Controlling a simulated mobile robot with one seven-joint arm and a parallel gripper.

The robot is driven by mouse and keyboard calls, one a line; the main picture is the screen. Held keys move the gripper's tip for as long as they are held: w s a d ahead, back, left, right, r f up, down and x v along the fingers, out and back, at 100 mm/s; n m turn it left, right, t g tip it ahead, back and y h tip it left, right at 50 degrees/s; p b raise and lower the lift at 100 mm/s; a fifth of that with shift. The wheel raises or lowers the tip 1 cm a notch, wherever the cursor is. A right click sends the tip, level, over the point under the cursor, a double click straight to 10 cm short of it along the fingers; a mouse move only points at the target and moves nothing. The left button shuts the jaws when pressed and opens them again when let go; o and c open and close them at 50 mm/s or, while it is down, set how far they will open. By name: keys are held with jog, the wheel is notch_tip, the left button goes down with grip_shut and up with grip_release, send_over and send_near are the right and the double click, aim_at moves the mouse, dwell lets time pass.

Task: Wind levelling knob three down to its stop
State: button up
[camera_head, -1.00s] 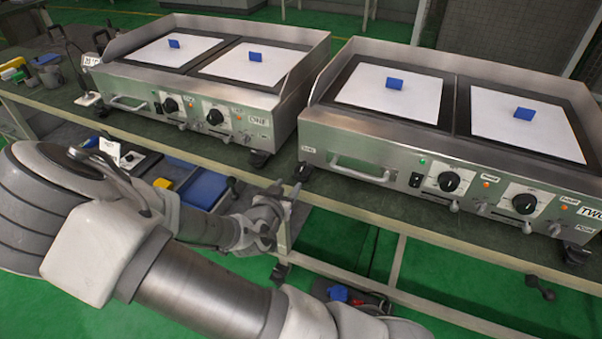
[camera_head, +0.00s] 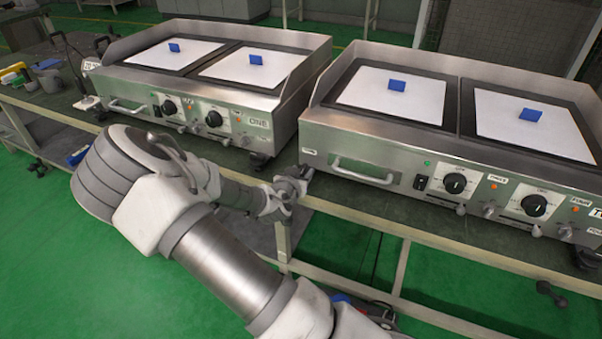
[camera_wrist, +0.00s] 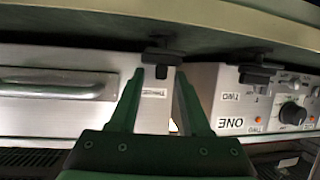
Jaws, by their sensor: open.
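Levelling knob three, which I take to be the dark knob (camera_wrist: 160,58) under the near left corner of the right griddle, shows upside down in the wrist view. A small label (camera_wrist: 154,92), hard to read, sits on the panel beside it. My gripper (camera_wrist: 160,76) is open, its two green fingers reaching toward the knob from either side. I cannot tell whether they touch it. In the head view my gripper (camera_head: 302,178) is at that same corner and hides the knob. The right griddle (camera_head: 345,140) stands level-looking on the bench.
The left griddle (camera_head: 262,135), labelled ONE, stands close by; one of its dark feet (camera_wrist: 258,74) shows right of my fingers. The right griddle's front handle (camera_head: 362,172) juts out near my gripper. The bench edge (camera_head: 350,208) runs just below. Green floor is open in front.

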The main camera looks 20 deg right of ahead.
grip_shut()
jog(key=shift+s+d+n+y, duration=0.1)
jog(key=shift+d+n+y, duration=0.05)
jog(key=shift+n+y, duration=0.15)
jog(key=shift+s+d+f+n+t+y+b, duration=0.1)
jog(key=shift+d+n+t+y+b, duration=0.15)
jog(key=shift+n+t+y+b, duration=0.55)
jog(key=n+y, duration=0.1)
jog(key=n+t+y+b, duration=0.1)
jog(key=n+y, duration=0.1)
jog(key=shift+s+d+y, duration=0.1)
jog(key=shift+d+y, duration=0.2)
jog(key=shift+d, duration=0.05)
jog(key=n+y, duration=0.3)
jog(key=shift+d+r+y, duration=0.2)
jog(key=shift+d+y, duration=0.1)
jog(key=shift+d+n+y, duration=0.1)
jog(key=shift+n+y, duration=1.1)
